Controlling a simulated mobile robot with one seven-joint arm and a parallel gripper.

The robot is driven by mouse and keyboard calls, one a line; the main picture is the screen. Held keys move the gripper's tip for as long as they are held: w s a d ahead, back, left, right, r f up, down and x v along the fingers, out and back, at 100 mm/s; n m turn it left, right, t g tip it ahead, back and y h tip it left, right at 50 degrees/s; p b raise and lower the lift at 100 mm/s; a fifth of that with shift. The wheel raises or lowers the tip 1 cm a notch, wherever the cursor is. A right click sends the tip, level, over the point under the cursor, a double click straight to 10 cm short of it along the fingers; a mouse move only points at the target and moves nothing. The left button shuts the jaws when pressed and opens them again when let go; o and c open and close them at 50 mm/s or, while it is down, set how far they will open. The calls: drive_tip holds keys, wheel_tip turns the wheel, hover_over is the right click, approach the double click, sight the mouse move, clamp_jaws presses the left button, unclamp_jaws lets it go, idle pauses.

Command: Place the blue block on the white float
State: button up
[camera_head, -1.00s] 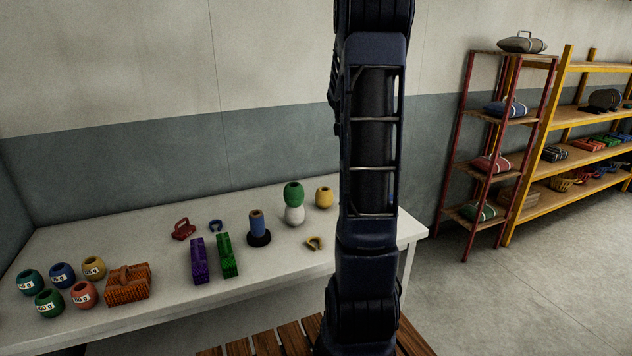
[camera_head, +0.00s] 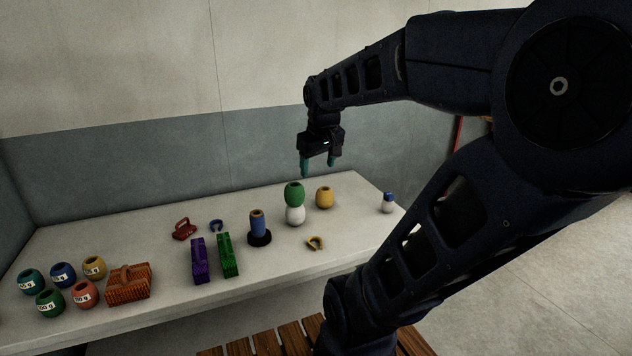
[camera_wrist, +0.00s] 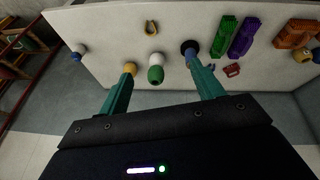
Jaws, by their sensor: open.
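My gripper (camera_head: 318,164) is open and empty, above and behind the green float. Its fingers spread in the wrist view (camera_wrist: 160,68).
A yellow float (camera_head: 325,198) stands right of the stacked pair. The front right tabletop is partly hidden by my arm.

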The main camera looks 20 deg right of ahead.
drive_tip(key=s+a+f+m, duration=0.1)
drive_tip(key=s+a+m, duration=0.1)
drive_tip(key=s, duration=0.4)
drive_tip(key=shift+s+a+f+y, duration=0.15)
drive_tip(key=shift+a+f+y, duration=0.25)
drive_tip(key=shift+a, duration=0.25)
idle(0.6)
